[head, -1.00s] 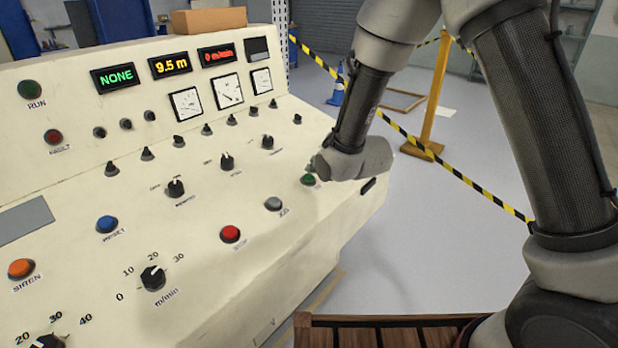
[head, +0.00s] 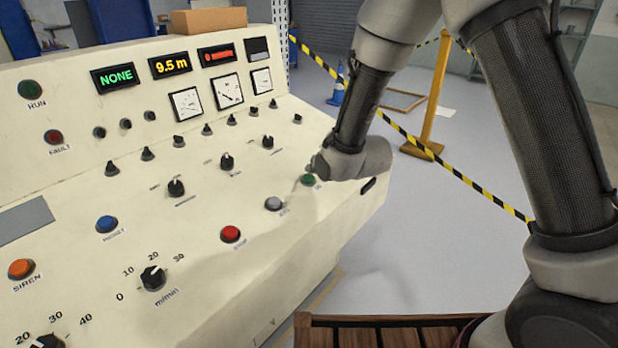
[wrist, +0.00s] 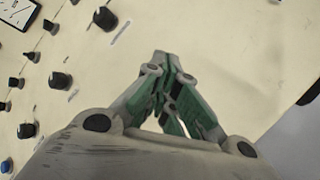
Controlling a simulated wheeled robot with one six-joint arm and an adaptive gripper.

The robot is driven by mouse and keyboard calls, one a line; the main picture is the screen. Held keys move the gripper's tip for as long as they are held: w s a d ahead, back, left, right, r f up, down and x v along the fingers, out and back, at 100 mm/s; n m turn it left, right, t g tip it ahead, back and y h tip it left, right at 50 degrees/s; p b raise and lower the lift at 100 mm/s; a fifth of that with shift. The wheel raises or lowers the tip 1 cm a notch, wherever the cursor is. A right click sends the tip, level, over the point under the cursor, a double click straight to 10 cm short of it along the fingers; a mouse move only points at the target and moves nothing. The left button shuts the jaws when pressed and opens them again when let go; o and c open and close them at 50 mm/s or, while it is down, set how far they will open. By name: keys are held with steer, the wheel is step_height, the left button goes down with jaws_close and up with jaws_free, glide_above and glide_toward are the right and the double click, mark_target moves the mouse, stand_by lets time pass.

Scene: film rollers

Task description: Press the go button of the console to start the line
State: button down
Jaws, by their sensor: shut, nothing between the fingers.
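The cream console (head: 130,210) fills the left of the head view. A small green button (head: 309,180) sits near its right edge, beyond a grey button (head: 274,204) and a red button (head: 232,234); its label is too small to read. My arm's wrist hangs just above and behind the green button. My gripper (wrist: 166,62) is shut and empty in the wrist view, with its fingers over the cream panel. Its fingers are not clear in the head view. I cannot tell whether they touch anything. The green button does not show clearly in the wrist view.
The panel carries several black knobs, a blue button (head: 107,224), an orange button (head: 22,269) and displays, one reading NONE (head: 116,77). A yellow post (head: 432,100) with striped tape (head: 470,185) stands beyond the console. Open floor lies to its right.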

steer(key=shift+f, duration=0.2)
steer(key=shift+f, duration=0.2)
steer(key=shift+w+a+f, duration=0.1)
steer(key=shift+a+f, duration=0.05)
steer(key=shift+f, duration=0.3)
stand_by(0.9)
stand_by(0.3)
steer(key=shift+r, duration=0.85)
steer(key=r, duration=0.3)
steer(key=s+d+r, duration=0.1)
steer(key=r, duration=0.1)
steer(key=shift+d, duration=0.1)
steer(key=shift+f, duration=0.1)
stand_by(0.4)
